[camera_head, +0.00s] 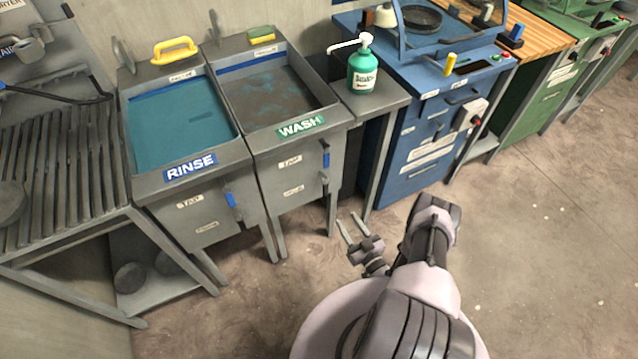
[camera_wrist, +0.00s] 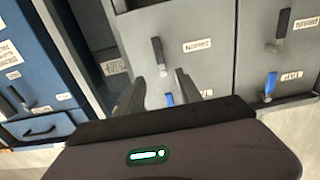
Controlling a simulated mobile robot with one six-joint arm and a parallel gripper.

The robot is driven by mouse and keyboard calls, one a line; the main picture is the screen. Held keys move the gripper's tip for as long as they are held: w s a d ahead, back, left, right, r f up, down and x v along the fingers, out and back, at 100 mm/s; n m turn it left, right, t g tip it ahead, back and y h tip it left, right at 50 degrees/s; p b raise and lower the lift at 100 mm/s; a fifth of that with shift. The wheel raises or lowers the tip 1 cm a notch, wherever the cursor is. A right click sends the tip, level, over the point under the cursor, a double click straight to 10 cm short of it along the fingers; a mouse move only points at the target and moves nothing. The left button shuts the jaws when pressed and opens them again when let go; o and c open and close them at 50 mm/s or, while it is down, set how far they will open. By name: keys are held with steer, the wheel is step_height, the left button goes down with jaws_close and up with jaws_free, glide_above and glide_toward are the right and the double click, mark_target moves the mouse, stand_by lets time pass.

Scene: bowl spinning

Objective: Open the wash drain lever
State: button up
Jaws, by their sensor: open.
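The wash basin (camera_head: 270,135) has a front panel with a blue-handled tap lever (camera_head: 326,158) and, below it, a dark grey lever (camera_head: 323,178) near the lower label, apparently the drain lever. In the wrist view, which looks inverted, this dark drain lever (camera_wrist: 157,52) stands beside its label, just beyond the fingertips. The blue tap lever (camera_wrist: 168,99) shows between the fingers. My gripper (camera_head: 348,218) is open and empty, in front of and below the wash panel, apart from the lever. It also shows in the wrist view (camera_wrist: 160,76).
The rinse basin (camera_head: 180,130) adjoins on the left, with its own blue tap lever (camera_head: 232,200). A green bottle (camera_head: 362,72) stands on a side shelf at the right. A blue cabinet (camera_head: 425,140) stands beyond it. The floor (camera_head: 540,230) at right is clear.

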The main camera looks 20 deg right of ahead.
mark_target(326, 188)
steer(key=w+b, duration=0.1)
steer(key=w, duration=0.4)
steer(key=w+b, duration=0.2)
steer(key=w, duration=0.3)
steer(key=w+b, duration=0.2)
steer(key=w, duration=0.3)
steer(key=shift+a+f, duration=0.15)
steer(key=shift+a, duration=0.1)
steer(key=shift+w+b, duration=0.3)
steer(key=shift+w, duration=0.4)
steer(key=shift+c, duration=0.2)
jaws_close()
steer(key=shift+s, duration=0.1)
